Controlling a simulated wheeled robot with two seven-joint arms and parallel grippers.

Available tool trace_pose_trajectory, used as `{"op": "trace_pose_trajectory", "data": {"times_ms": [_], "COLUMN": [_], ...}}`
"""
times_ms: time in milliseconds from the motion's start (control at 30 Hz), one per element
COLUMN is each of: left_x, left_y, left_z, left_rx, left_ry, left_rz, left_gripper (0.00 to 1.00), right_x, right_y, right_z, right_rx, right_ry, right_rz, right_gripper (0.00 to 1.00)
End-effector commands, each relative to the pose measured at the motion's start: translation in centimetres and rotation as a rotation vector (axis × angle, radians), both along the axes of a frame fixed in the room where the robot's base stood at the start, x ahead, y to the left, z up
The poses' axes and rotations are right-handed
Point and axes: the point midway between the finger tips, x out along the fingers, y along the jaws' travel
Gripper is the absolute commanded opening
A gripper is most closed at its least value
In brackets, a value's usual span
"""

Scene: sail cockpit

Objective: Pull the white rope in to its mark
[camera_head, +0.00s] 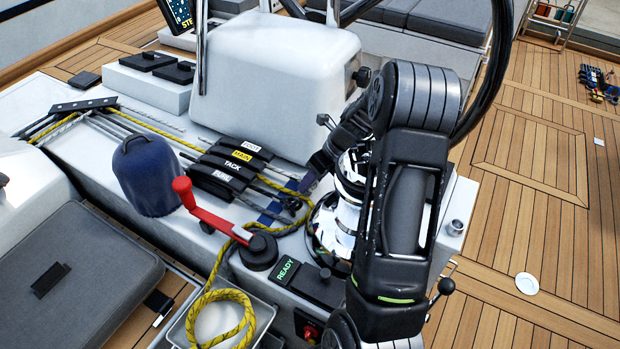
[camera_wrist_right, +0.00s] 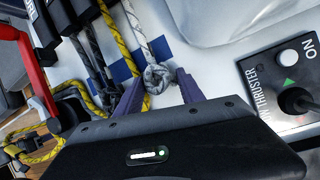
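The white rope (camera_wrist_right: 136,22) runs down from the top of the right wrist view to a grey-white knot (camera_wrist_right: 158,78). In the head view a pale stretch of the rope (camera_head: 278,170) leaves the labelled clutches (camera_head: 231,164) toward my right gripper (camera_head: 302,190). In the wrist view my right gripper (camera_wrist_right: 158,92) has its two purple fingers apart, one on each side of the knot. I cannot tell whether they touch it. Blue marks (camera_wrist_right: 160,47) lie on the white deck beside the rope. My left gripper is not in view.
A yellow rope (camera_head: 222,262) runs beside the white one and coils in a bin. A winch with a red handle (camera_head: 205,212), a blue covered winch (camera_head: 150,175) and a READY panel (camera_head: 312,284) stand close by. A thruster panel (camera_wrist_right: 283,82) is right in the wrist view.

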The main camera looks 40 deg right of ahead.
Motion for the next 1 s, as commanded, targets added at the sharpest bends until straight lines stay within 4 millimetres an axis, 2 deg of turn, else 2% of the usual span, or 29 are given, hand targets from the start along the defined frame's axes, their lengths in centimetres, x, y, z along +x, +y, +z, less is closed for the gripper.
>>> {"op": "trace_pose_trajectory", "data": {"times_ms": [233,367,733,1000], "left_x": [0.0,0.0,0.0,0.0], "left_y": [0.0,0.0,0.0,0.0], "left_z": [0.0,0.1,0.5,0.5], "left_rx": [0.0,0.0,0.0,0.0], "left_ry": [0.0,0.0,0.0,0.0], "left_rz": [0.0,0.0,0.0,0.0], "left_gripper": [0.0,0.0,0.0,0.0], "right_x": [0.1,-0.2,-2.3,-2.9], "right_y": [0.1,-0.1,-1.3,-1.6], "right_z": [0.1,0.8,5.9,7.1], "right_rx": [0.001,0.0,-0.001,0.0], "right_ry": [-0.001,-0.002,-0.003,-0.001], "right_rz": [0.001,0.001,-0.001,0.0], "right_gripper": [0.46,0.46,0.46,0.46]}}
